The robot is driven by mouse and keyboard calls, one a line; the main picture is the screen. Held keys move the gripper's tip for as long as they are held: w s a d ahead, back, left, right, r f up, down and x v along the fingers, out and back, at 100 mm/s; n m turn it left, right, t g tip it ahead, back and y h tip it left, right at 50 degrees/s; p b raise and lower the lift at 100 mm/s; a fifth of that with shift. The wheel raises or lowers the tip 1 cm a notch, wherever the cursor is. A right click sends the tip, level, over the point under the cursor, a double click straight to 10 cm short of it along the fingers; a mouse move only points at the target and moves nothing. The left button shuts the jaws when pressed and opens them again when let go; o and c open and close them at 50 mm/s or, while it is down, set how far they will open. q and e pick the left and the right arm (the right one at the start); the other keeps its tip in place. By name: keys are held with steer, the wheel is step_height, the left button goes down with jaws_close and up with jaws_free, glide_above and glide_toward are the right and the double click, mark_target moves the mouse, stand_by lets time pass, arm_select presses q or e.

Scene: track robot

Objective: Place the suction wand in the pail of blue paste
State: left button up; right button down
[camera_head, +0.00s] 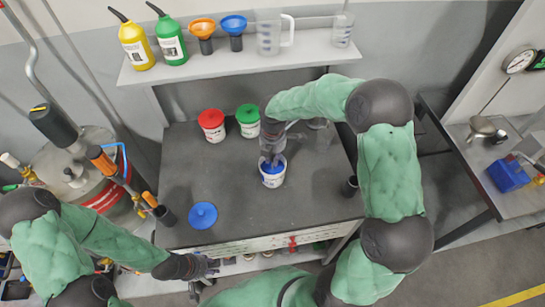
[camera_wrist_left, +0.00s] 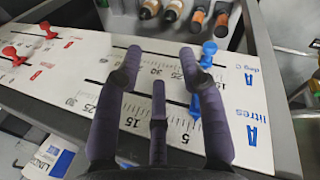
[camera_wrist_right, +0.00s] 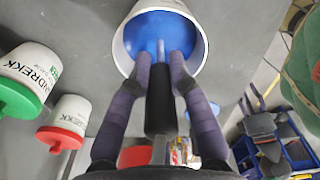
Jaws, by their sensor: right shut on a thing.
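The white pail of blue paste (camera_head: 272,180) stands open on the dark bench, and its blue inside (camera_wrist_right: 190,35) shows in the right wrist view. My right gripper (camera_head: 272,155) is directly above it, pointing down. It is shut on the suction wand, whose black handle (camera_wrist_right: 160,100) lies between the fingers in the right wrist view. The wand's thin tip points into the pail's mouth; whether it touches the paste I cannot tell. My left gripper (camera_head: 208,268) is at the bench's front edge, open and empty, with fingers (camera_wrist_left: 158,70) spread over the slider panel.
A red-lidded pail (camera_head: 212,125) and a green-lidded pail (camera_head: 248,121) stand behind. A blue lid (camera_head: 203,215) lies front left. The slider panel (camera_wrist_left: 70,75) has red and blue knobs. The shelf (camera_head: 225,65) holds bottles, funnels and jugs. The bench's front middle is clear.

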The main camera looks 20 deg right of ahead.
steer(key=c, duration=1.1)
jaws_free()
steer(key=shift+f, duration=0.1)
steer(key=shift+c, duration=0.2)
step_height(320, 180, up, 12)
steer(key=shift+r+p, duration=0.15)
steer(key=shift+p, duration=0.7)
